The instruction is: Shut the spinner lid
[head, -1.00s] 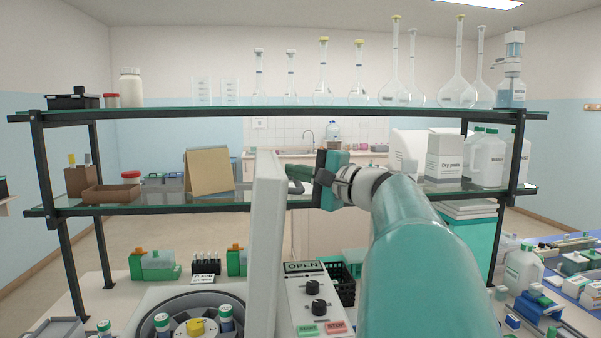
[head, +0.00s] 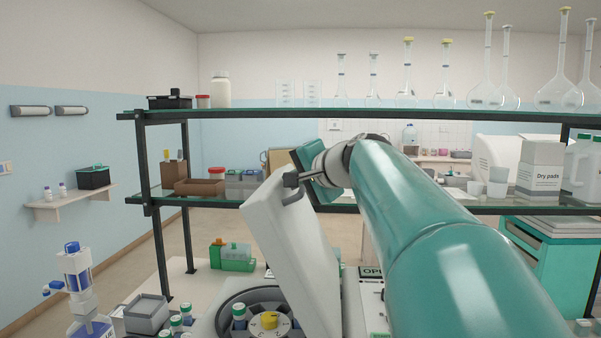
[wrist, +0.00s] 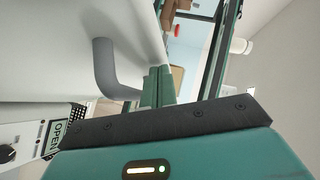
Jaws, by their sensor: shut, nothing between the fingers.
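The spinner lid (head: 285,240) is a pale, thick panel standing partly open, leaning left over the spinner bowl. Its grey bent handle (head: 293,193) is near its top edge. In the wrist view the lid (wrist: 50,45) fills the upper left, with the handle (wrist: 104,68) close beside my fingers. My gripper (wrist: 157,88) is shut and empty, its green fingertips close to the lid face; I cannot tell whether they touch it. In the head view my teal gripper body is at the lid's upper right. The spinner rotor (head: 268,321) shows below, with a yellow hub and capped tubes.
A glass-shelved rack (head: 260,113) with flasks spans the back, close behind my gripper. The control panel with an OPEN sign (head: 371,272) is right of the lid, partly behind my arm. A green-and-orange container (head: 232,256) and a blue-topped dispenser (head: 76,285) stand left.

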